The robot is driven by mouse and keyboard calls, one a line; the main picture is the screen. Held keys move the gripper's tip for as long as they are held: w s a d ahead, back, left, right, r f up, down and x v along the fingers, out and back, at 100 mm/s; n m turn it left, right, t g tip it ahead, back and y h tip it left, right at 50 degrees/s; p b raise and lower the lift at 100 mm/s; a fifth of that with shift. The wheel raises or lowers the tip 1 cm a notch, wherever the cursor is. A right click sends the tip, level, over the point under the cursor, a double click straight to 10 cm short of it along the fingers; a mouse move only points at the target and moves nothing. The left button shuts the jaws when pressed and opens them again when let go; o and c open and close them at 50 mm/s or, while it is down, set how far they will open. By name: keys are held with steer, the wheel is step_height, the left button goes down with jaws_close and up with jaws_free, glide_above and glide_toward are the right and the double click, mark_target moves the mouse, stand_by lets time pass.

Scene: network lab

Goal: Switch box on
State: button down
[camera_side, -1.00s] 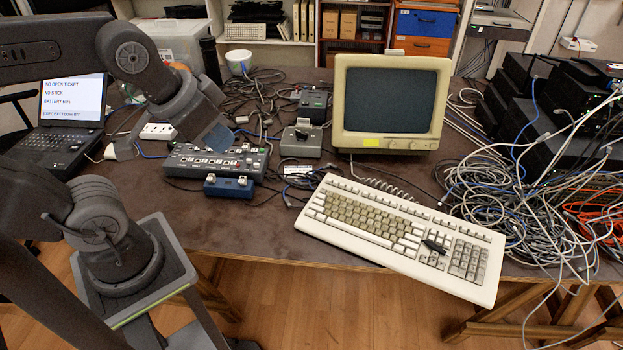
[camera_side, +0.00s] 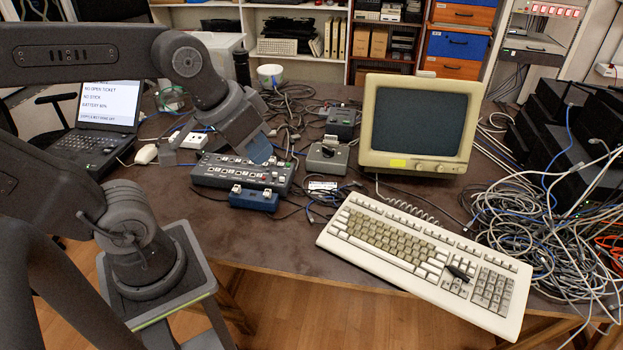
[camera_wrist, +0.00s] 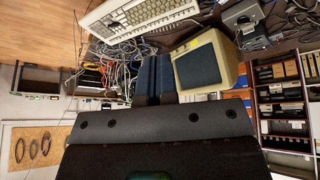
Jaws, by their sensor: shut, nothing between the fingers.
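A grey box with a lever on top (camera_side: 327,156) stands in the middle of the desk, left of the monitor. A wide grey panel with rows of buttons and small switches (camera_side: 222,179) lies to its left. A small blue box with two white-topped switches (camera_side: 253,200) sits in front of the panel. I cannot tell which one is the switch box or how its switch stands. My gripper (camera_side: 262,153) is shut and empty above the panel's back edge, hiding part of it. Its dark blue fingers (camera_wrist: 153,76) lie together in the wrist view.
A beige monitor (camera_side: 418,122) and a keyboard (camera_side: 424,250) fill the right half. Tangled cables (camera_side: 540,240) and black units lie at far right. A laptop (camera_side: 98,125) is at left. Loose cables run behind the panel. The desk front left of the keyboard is clear.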

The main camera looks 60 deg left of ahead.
steer(key=w+a+f+n+h, duration=0.1)
steer(key=w+n, duration=0.2)
steer(key=w, duration=0.2)
steer(key=w+a+n+h, duration=0.1)
steer(key=w+n+h, duration=0.1)
steer(key=w, duration=0.3)
steer(key=n+t+y, duration=0.2)
steer(key=n+t, duration=0.2)
steer(key=n, duration=1.5)
glide_above(288, 165)
step_height(288, 165, down, 18)
steer(key=shift+f, duration=0.1)
steer(key=shift+f, duration=4.3)
steer(key=shift+f, duration=0.2)
steer(key=shift+f, duration=0.25)
